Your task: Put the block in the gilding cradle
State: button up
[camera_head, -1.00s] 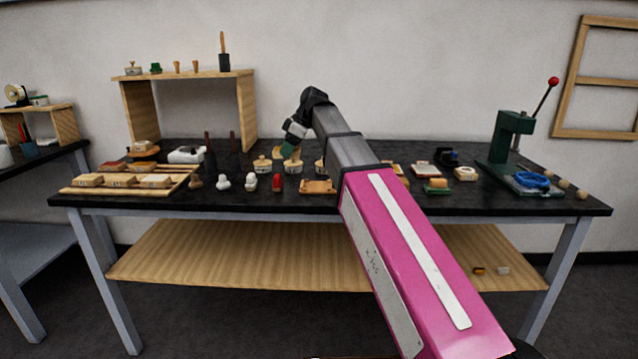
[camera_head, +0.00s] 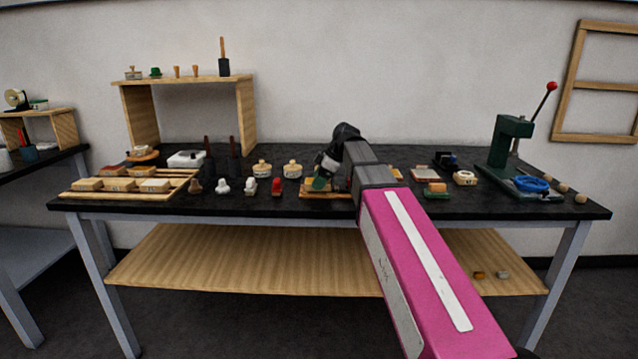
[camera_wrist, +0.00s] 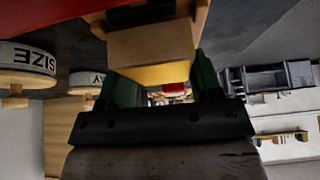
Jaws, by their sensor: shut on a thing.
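My gripper (camera_head: 320,180) is low over the middle of the bench, at a small wooden stand (camera_head: 340,195) that looks like the gilding cradle. In the wrist view my gripper's green fingers (camera_wrist: 165,85) are shut on a tan block (camera_wrist: 150,48) with a yellow face. The block sits close against a wooden piece with a red surface beyond it (camera_wrist: 45,18). My gripper and forearm cover much of the stand in the head view, so I cannot tell whether the block touches it.
Two lidded pots (camera_head: 262,168) (camera_head: 292,170) stand just left of my gripper; one reads SIZE in the wrist view (camera_wrist: 28,62). A rack of blocks (camera_head: 120,185) lies at the left. A green press (camera_head: 510,145) stands at the right.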

jog(key=shift+f, duration=0.4)
jog(key=shift+f, duration=0.15)
jog(key=o, duration=0.9)
jog(key=v, duration=1.2)
jog(key=shift+r, duration=0.2)
